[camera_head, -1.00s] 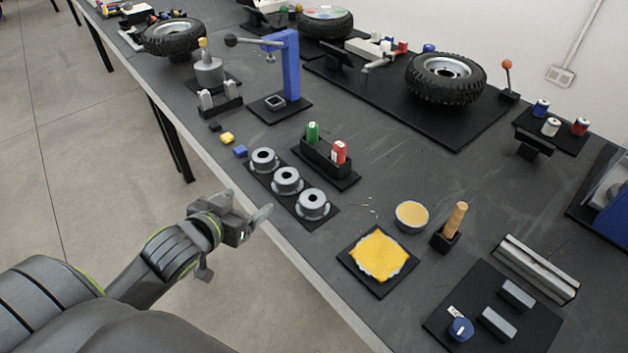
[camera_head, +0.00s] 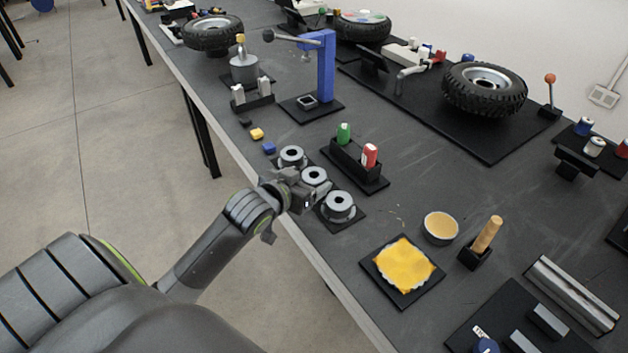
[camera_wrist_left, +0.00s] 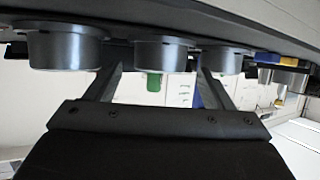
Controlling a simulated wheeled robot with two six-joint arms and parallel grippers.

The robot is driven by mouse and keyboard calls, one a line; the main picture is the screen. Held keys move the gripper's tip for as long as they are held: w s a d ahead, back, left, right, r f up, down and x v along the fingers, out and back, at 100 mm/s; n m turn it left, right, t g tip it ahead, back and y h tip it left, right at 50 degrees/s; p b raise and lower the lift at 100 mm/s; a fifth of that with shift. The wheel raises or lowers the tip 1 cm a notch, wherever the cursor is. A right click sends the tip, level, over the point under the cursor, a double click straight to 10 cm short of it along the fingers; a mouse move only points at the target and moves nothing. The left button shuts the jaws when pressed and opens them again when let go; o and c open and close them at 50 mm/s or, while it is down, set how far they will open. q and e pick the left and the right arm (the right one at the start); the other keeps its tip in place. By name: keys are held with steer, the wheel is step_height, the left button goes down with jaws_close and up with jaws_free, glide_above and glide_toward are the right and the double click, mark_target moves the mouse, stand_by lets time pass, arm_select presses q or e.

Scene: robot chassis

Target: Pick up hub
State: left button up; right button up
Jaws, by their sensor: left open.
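Three grey ring-shaped hubs stand in a row on a black tray (camera_head: 352,222) near the table's front edge: a far hub (camera_head: 291,155), a middle hub (camera_head: 314,176) and a near hub (camera_head: 338,206). My left gripper (camera_head: 308,191) is at the row, close to the middle hub, and partly hides it and the tray. In the left wrist view the gripper's fingers (camera_wrist_left: 158,90) are spread apart, with the middle hub (camera_wrist_left: 158,55) seen between them and nothing clearly held. Whether a finger touches a hub I cannot tell. My right gripper is not in view.
A black holder (camera_head: 357,172) with green and red bottles stands just behind the hubs. Small blue (camera_head: 269,147) and yellow (camera_head: 257,134) blocks lie beyond the far hub.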

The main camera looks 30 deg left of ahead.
mark_target(317, 174)
arm_select(q)
steer(key=x, duration=0.5)
steer(key=shift+w+b, duration=0.3)
steer(key=shift+b, duration=0.05)
steer(key=c, duration=1.2)
